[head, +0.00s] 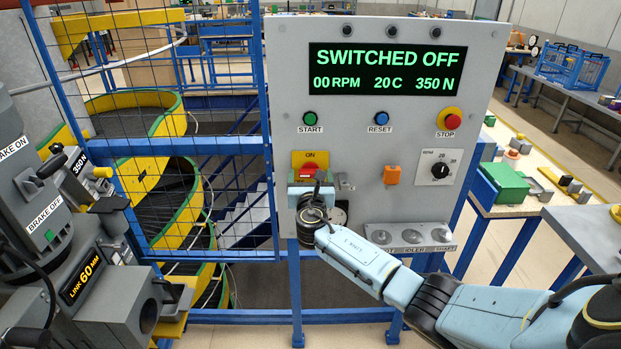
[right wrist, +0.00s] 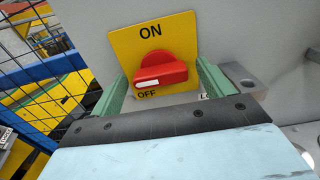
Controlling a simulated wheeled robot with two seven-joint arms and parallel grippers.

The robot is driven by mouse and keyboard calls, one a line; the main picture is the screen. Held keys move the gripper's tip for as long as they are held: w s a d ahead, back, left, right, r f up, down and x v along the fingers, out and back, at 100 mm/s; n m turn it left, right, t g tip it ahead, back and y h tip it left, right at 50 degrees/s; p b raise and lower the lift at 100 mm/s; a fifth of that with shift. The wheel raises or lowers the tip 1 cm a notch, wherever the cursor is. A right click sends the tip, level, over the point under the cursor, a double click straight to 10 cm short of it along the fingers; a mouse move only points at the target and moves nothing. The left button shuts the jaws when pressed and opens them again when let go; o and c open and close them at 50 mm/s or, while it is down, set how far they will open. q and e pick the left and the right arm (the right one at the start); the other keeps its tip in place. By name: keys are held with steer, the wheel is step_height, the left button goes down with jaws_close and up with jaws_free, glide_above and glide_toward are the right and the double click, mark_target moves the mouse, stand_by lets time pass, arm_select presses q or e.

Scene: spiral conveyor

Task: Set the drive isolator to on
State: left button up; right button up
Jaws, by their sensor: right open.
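The drive isolator is a red rotary knob (right wrist: 160,72) on a yellow plate (right wrist: 185,35) marked ON at the top and OFF at the lower left. Its handle lies nearly level, and its white mark is at the left end, by OFF. In the head view, the yellow plate (head: 299,157) shows above my right gripper (head: 312,184), which hides part of the knob. In the right wrist view, my right gripper (right wrist: 163,90) is open, one green finger on each side of the knob. I cannot tell whether they touch it. My left gripper is not in view.
The grey panel's display (head: 387,69) reads SWITCHED OFF, 00 RPM. A blue mesh guard (head: 165,146) stands left; a brake machine (head: 75,240) is nearer left.

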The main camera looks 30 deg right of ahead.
steer(key=c, duration=1)
